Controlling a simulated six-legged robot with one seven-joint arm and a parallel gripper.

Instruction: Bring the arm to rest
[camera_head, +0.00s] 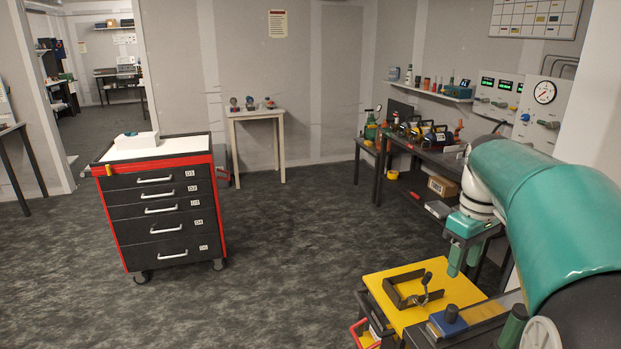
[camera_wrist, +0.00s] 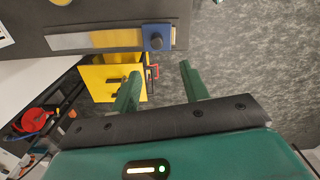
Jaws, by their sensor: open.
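My arm, with a large green and white link, comes in from the right of the head view. My gripper (camera_head: 464,257) points down with its green fingers just behind the yellow-topped stand (camera_head: 446,285) in the picture. In the wrist view my gripper (camera_wrist: 160,82) shows two green fingers spread apart with nothing between them. A blue block with a dark round knob (camera_wrist: 157,38) sits at the end of a metal strip beyond the fingertips. The same blue block (camera_head: 437,331) shows at the bottom of the head view.
A dark bench (camera_head: 428,158) with several tools and cases runs along the right wall. A red and black drawer cart (camera_head: 161,203) stands at left with a white box on top. A small table (camera_head: 255,115) stands by the back wall. The floor (camera_head: 290,260) between is clear.

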